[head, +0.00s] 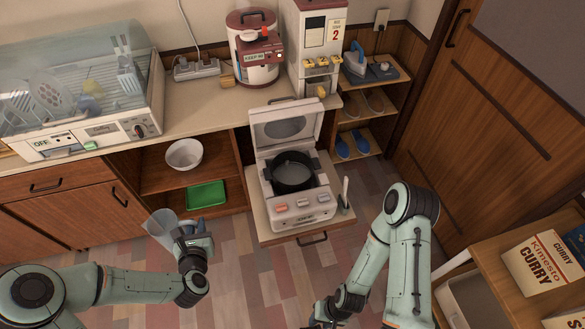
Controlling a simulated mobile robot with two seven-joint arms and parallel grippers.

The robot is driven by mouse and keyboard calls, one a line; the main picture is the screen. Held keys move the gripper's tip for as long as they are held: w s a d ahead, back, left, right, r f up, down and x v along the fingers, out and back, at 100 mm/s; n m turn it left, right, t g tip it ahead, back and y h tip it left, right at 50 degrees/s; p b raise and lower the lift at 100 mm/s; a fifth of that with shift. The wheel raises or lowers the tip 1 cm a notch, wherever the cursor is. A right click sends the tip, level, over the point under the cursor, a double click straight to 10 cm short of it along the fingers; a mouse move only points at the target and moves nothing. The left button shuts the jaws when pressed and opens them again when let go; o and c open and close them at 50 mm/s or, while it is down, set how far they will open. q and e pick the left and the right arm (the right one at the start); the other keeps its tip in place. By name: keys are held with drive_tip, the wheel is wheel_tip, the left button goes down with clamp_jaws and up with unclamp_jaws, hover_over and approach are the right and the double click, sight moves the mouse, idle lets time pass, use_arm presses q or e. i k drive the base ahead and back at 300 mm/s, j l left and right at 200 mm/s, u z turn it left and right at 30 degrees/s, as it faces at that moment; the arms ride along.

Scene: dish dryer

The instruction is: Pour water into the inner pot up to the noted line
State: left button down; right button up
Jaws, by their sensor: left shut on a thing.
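A white rice cooker (312,211) with its lid raised sits on a pulled-out shelf below the counter. The dark inner pot (293,186) is inside it, and its inside looks dark; I cannot make out a line or any water level. My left gripper (180,236) is shut on a clear, bluish measuring cup (158,222), held in the air to the left of the cooker and apart from it. I cannot see whether the cup holds water. My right gripper (322,314) is low at the bottom edge, partly cut off, away from the cooker.
A dish dryer (95,130) with dishes stands on the counter at left. A red and white water pot (256,50) and a white rice dispenser (318,30) stand behind. A white bowl (184,154) and green tray (206,194) are in the cabinet. Floor in front is clear.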

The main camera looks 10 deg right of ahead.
sight(291, 171)
drive_tip(key=i+l+z, duration=0.1)
drive_tip(key=z, duration=1.45)
drive_tip(key=i+j, duration=0.15)
drive_tip(key=i, duration=0.3)
